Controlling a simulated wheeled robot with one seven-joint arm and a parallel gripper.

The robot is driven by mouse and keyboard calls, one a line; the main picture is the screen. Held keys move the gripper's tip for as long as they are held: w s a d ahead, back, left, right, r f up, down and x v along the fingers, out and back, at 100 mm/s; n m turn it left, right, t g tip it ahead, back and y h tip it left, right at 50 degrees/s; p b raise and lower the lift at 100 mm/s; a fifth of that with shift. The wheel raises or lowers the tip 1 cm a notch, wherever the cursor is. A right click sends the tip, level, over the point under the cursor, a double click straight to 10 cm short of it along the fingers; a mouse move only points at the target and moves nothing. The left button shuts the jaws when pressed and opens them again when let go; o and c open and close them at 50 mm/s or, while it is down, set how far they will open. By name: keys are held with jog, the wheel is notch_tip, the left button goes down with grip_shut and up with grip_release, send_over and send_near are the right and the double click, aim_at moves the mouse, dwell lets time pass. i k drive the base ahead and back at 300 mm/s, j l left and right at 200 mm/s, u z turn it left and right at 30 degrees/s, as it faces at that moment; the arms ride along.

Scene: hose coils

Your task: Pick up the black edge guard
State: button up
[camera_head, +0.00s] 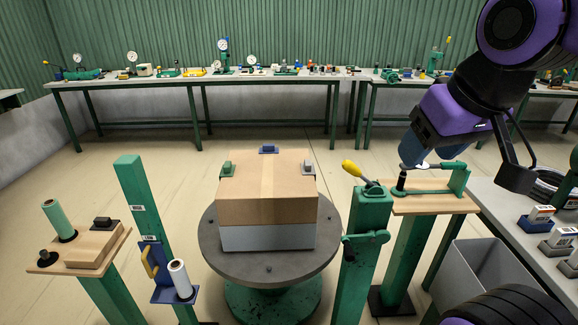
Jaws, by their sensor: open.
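The black edge guard (102,223) sits on a pale wooden block on a small wooden stand at the left. It is small and dark, with a raised middle. My gripper (418,150) is on the far right side of the view, above a wooden-topped green stand and well away from the guard. It is open; its fingertips are small and hard to make out. A carton (267,190) stands on a round grey turntable (325,250) between them. Green (227,169), blue (268,149) and grey (307,168) guards sit at its top edges.
The left stand (72,256) also holds a green roll (58,220) and a black knob (45,257). A green post (140,205) with a white roll (180,278) stands beside it. A yellow-handled lever post (365,245) and grey bin (485,275) are at right.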

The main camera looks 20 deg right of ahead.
aim_at(100, 223)
jog(key=i+j+u, duration=0.1)
jog(key=i+j, duration=0.15)
jog(key=j, duration=0.4)
jog(key=i+j+u, duration=0.15)
jog(key=i+j, duration=0.15)
jog(key=j, duration=0.3)
jog(key=i+j+u, duration=0.1)
jog(key=i+j, duration=0.25)
jog(key=j, duration=0.25)
jog(key=i+j+u, duration=0.15)
jog(key=i+j, duration=0.2)
jog(key=j, duration=0.25)
jog(key=i+j+u, duration=0.1)
jog(key=i+j, duration=0.25)
jog(key=j, duration=0.15)
